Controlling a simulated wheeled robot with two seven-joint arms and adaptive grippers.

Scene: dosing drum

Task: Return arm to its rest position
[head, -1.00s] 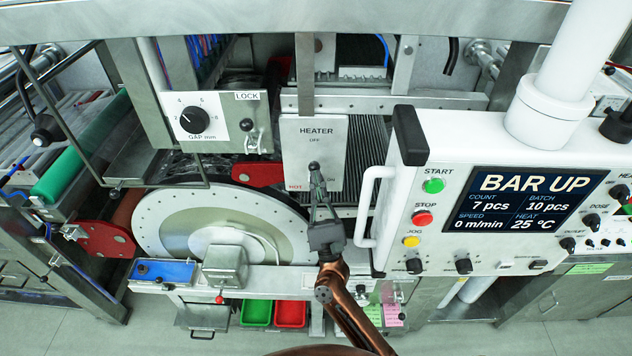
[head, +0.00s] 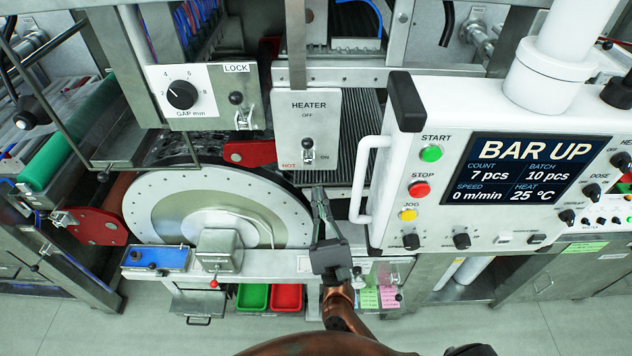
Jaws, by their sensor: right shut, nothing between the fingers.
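My right gripper (head: 320,200) is shut and empty. It points up in the middle of the head view, below the heater panel and left of the control panel's white handle. Its copper arm (head: 340,308) comes in from the bottom. The heater panel (head: 307,125) carries a toggle switch (head: 308,148) with OFF above, HOT at lower left and ON at right. The gripper is apart from the switch. My left gripper is not in view.
The control panel (head: 440,220) with its white handle (head: 368,185) stands close right of the gripper; its screen reads BAR UP, 7 pcs, 25 °C. The drum (head: 150,215) is at left. Green (head: 252,297) and red (head: 287,297) bins sit below. A gap knob (head: 181,95) is at upper left.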

